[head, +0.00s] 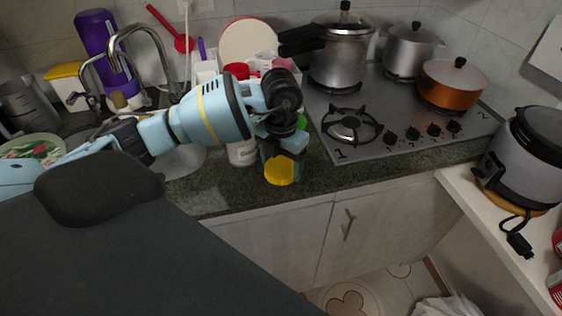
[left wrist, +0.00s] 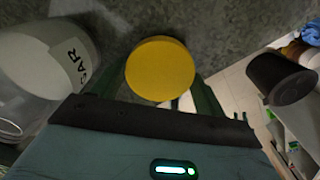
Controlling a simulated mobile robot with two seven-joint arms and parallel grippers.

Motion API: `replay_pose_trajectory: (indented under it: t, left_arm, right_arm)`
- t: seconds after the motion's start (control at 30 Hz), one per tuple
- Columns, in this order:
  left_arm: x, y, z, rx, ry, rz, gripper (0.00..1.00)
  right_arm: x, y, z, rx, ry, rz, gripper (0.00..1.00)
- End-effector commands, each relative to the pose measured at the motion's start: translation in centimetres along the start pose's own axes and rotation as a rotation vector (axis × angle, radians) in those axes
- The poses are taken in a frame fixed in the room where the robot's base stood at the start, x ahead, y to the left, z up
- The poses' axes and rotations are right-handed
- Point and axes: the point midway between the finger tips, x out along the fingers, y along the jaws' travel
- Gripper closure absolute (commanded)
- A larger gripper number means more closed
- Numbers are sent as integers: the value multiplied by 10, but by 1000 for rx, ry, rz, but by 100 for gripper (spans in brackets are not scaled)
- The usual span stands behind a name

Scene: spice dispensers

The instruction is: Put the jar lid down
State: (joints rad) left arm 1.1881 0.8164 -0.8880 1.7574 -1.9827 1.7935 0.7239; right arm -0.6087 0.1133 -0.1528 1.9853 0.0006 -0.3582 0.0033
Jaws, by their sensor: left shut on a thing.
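The jar lid is a round yellow disc (head: 279,170) in the head view, low at the front edge of the dark counter. My left gripper (head: 285,152) is shut on it from above. In the left wrist view the yellow lid (left wrist: 160,69) sits between the fingers, with the counter surface behind it. I cannot tell whether the lid touches the counter. A clear jar with a white label ending in "GAR" (left wrist: 45,65) stands close by on the left in the wrist view. In the head view a white jar (head: 242,153) stands just left of the gripper, partly hidden by my arm.
The dark counter (head: 215,199) has a narrow bare strip along its front edge. A gas stove (head: 385,150) with a pressure cooker (head: 343,65) and an orange pot (head: 452,84) stands to the right. A sink and tap (head: 150,45) are at the left. A rice cooker (head: 530,160) is at far right.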

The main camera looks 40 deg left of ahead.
Motion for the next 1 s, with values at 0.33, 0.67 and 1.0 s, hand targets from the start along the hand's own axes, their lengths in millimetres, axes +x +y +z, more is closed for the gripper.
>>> replay_pose_trajectory:
  t: [0.33, 0.67, 1.0]
  left_arm:
    - [3, 0, 0, 0, 0, 0, 5]
    - [-4, 0, 0, -1, -2, 0, 5]
    - [-63, 0, 1, 1, -5, 0, 5]
  right_arm:
    - [0, 1, 2, -6, -5, -1, 64]
    - [0, 1, 1, -6, -2, 0, 64]
    - [-1, 0, -3, 2, 5, 1, 64]
